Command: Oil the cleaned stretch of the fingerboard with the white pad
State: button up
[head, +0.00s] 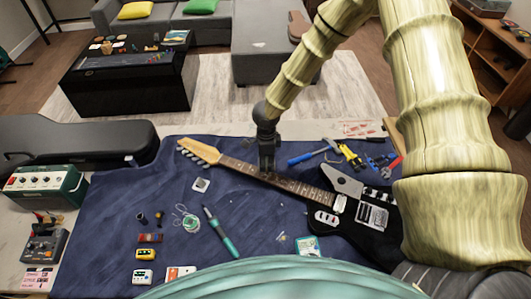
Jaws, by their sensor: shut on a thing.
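The electric guitar (365,222) lies on the blue cloth, its neck running up and left to the pale headstock (197,150). Its dark fingerboard (300,188) faces up. My gripper (267,170) points down at the upper part of the fingerboard, close to the headstock end. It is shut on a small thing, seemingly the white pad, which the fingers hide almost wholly. I cannot tell whether it touches the strings. A small whitish square (201,184) with a darker middle lies on the cloth, left of the neck.
Pliers and other tools (360,158) lie behind the neck. A teal-handled tool (220,232), a coil of string (187,218) and small pedals (145,276) lie in front. A black guitar case (75,145) and a green amplifier (45,188) stand left. Bare cloth (110,215) shows at left.

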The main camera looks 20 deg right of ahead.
jog(key=shift+r+p, duration=0.55)
jog(key=shift+r, duration=0.4)
jog(key=shift+w+f+b, duration=0.15)
jog(key=shift+f+b, duration=0.15)
jog(key=shift+b, duration=0.2)
